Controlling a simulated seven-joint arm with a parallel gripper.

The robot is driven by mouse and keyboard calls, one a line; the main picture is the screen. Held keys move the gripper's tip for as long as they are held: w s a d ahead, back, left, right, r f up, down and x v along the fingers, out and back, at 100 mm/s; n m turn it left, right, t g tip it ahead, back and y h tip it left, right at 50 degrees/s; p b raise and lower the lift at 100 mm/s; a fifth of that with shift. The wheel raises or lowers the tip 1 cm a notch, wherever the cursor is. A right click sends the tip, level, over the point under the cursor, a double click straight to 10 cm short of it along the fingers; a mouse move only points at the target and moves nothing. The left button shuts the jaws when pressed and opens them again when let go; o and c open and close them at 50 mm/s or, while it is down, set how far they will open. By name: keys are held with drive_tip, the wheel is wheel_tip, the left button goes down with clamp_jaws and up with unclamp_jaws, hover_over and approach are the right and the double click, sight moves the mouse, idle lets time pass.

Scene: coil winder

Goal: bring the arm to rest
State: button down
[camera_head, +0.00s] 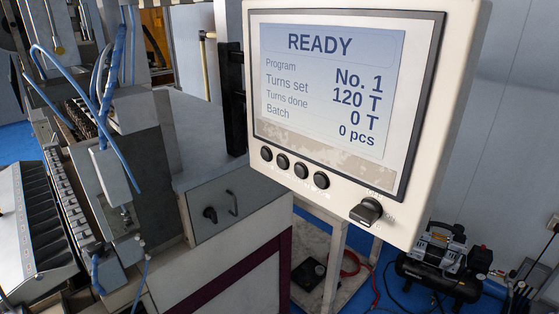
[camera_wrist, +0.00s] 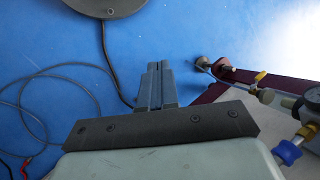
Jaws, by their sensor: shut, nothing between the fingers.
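My gripper (camera_wrist: 156,68) shows in the wrist view, with its two grey fingers together and nothing between them. It points out over the blue floor (camera_wrist: 60,60) and touches nothing that I can see. The head view does not show my gripper or arm. In the head view, the control panel (camera_head: 325,85) of the coil winder (camera_head: 240,210) reads READY, program No. 1, turns set 120 T, turns done 0 T, batch 0 pcs. Below its screen are several black buttons and a dark selector knob (camera_head: 366,212).
A black compressor (camera_head: 440,262) stands on the floor at the lower right of the head view. In the wrist view, a dark round base (camera_wrist: 105,6) and a cable (camera_wrist: 60,70) lie ahead, and air fittings with a blue knob (camera_wrist: 287,152) and a gauge are at the right.

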drive_tip(key=s+d+f+m, duration=0.2)
drive_tip(key=s+d+f, duration=0.3)
drive_tip(key=s+d, duration=0.2)
drive_tip(key=s+d+f+m+g+h, duration=0.1)
drive_tip(key=s+d+f+m, duration=0.1)
drive_tip(key=s+d+f, duration=0.3)
drive_tip(key=s+d, duration=0.3)
drive_tip(key=d, duration=0.3)
drive_tip(key=shift+f+g+h, duration=0.25)
drive_tip(key=shift+g+h, duration=0.05)
